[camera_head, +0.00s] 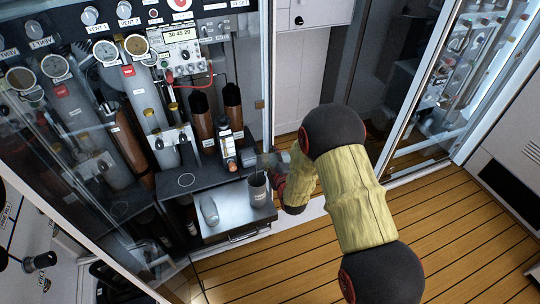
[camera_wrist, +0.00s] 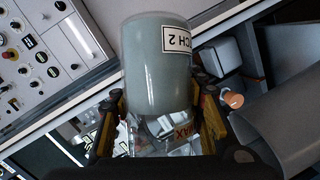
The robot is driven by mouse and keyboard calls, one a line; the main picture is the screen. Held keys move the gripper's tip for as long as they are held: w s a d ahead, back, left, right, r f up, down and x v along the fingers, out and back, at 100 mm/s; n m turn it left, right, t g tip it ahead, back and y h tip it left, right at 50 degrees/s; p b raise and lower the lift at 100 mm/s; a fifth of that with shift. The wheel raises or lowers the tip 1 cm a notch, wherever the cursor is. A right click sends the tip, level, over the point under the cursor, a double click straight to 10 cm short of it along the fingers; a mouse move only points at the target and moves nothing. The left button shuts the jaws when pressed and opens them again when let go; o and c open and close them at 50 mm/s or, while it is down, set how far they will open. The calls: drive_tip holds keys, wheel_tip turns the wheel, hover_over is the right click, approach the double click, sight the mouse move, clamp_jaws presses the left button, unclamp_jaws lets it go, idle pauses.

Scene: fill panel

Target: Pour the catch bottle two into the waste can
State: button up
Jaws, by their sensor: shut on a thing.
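My gripper (camera_wrist: 152,125) is shut on catch bottle two (camera_wrist: 158,65), a clear bottle with grey-green contents and a label reading "CH 2". The label appears upside down in the wrist view. In the head view my gripper (camera_head: 268,164) is at the cabinet opening, just above and beside the dark grey waste can (camera_head: 258,192). The held bottle is small and unclear there, so I cannot tell its exact tilt. The can stands upright on the metal tray. A large grey cylinder at lower right in the wrist view may be the can.
Brown cylinders (camera_head: 202,118), gauges and a red cable fill the cabinet behind. The wooden floor (camera_head: 260,270) is clear.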

drive_tip(key=shift+n+t+b, duration=0.3)
drive_tip(key=shift+n+b, duration=0.3)
drive_tip(key=shift+b, duration=0.5)
idle(0.5)
drive_tip(key=shift+n+t, duration=0.3)
drive_tip(key=shift+n, duration=0.5)
idle(0.5)
drive_tip(key=shift+n, duration=0.3)
drive_tip(key=shift+n+t, duration=0.5)
drive_tip(key=shift+n, duration=0.2)
drive_tip(key=shift+s+a+r+n, duration=0.1)
drive_tip(key=shift+a+r+n, duration=0.05)
drive_tip(key=shift+r+n, duration=0.25)
idle(0.5)
drive_tip(key=shift+d+f+m+g, duration=0.2)
drive_tip(key=shift+f+m+g, duration=0.15)
drive_tip(key=shift+m, duration=0.55)
